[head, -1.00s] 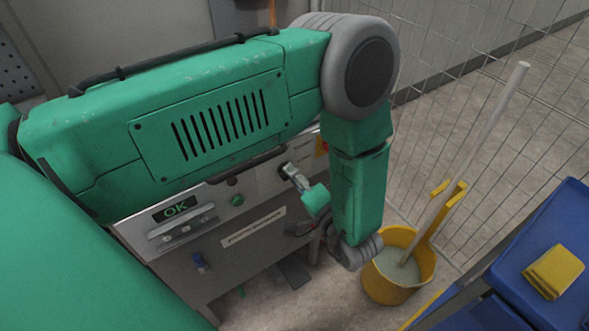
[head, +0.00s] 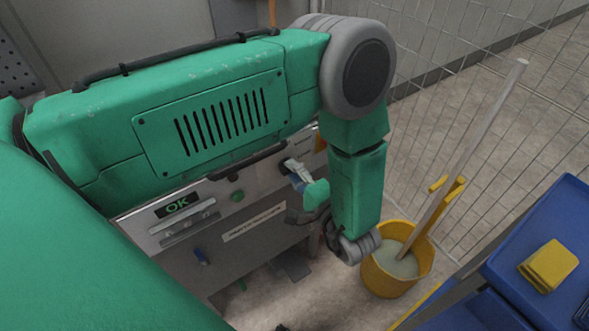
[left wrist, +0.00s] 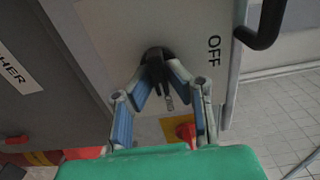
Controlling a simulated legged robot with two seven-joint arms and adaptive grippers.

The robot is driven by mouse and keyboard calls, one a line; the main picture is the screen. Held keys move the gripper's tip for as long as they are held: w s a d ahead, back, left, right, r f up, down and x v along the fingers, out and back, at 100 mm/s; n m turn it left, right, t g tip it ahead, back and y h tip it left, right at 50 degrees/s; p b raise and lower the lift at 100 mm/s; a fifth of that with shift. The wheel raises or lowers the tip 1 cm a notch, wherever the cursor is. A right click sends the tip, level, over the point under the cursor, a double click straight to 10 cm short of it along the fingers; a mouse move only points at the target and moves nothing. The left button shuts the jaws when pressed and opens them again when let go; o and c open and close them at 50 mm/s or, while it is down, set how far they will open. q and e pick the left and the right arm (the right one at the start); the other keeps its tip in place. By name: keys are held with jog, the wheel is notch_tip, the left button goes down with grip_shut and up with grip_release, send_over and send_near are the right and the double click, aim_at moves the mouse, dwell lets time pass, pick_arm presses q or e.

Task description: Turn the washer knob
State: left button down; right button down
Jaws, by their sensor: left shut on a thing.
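The washer knob (left wrist: 155,54) is black and round-based, on the light grey washer panel in the left wrist view, with a metal key-like piece below it. The word OFF (left wrist: 214,50) is printed to its right. My left gripper (left wrist: 160,68) is shut on the knob, one blue-padded finger on each side. In the head view my left gripper (head: 290,167) reaches the right part of the washer front (head: 250,185), and the fingers largely hide the knob. My right gripper is not in view.
A green OK display (head: 177,205) and a green button (head: 237,196) are on the panel. A red knob on a yellow plate (left wrist: 184,131) is below my gripper. A yellow mop bucket (head: 390,284), a blue cart (head: 545,215) and a wire fence (head: 455,80) stand to the right.

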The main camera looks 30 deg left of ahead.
pick_arm(q)
jog(key=shift+w, duration=0.15)
jog(key=c, duration=1.6)
grip_release()
jog(key=shift+a+f, duration=0.15)
jog(key=v, duration=0.7)
jog(key=shift+d, duration=0.2)
